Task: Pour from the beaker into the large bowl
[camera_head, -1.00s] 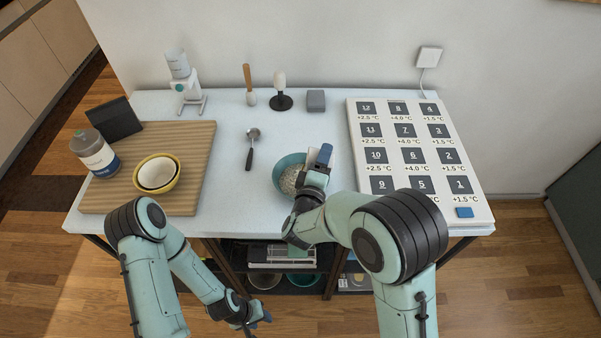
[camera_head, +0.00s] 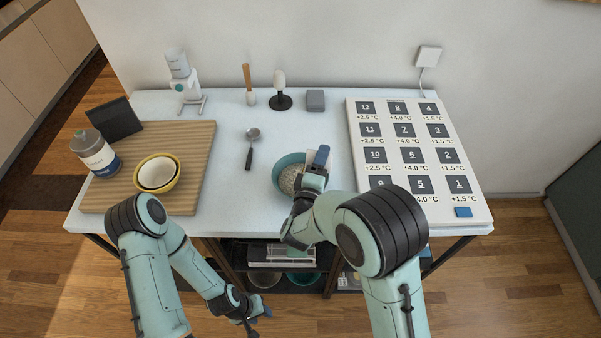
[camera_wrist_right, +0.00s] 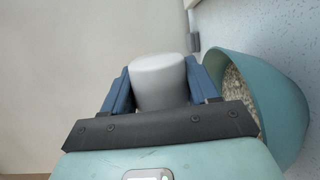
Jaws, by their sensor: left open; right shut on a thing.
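The teal large bowl (camera_head: 281,174) stands near the table's front edge with pale grains in it; it also shows at the right of the right wrist view (camera_wrist_right: 285,110). My right gripper (camera_head: 316,166) is over the bowl's right side, shut on the pale grey-white beaker (camera_wrist_right: 159,82). In the wrist view the beaker sits between the blue fingers beside the bowl's opening and appears tipped well over. Its mouth and any flow are hidden. In the head view my gripper mostly covers the beaker. My left gripper (camera_head: 258,320) is open and empty, low in front of the table.
A wooden board (camera_head: 196,170) at left holds nested yellow-rimmed bowls (camera_head: 158,174), a jar (camera_head: 95,153) and a dark block. A numbered panel (camera_head: 478,205) lies at right. The table's middle is mostly clear.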

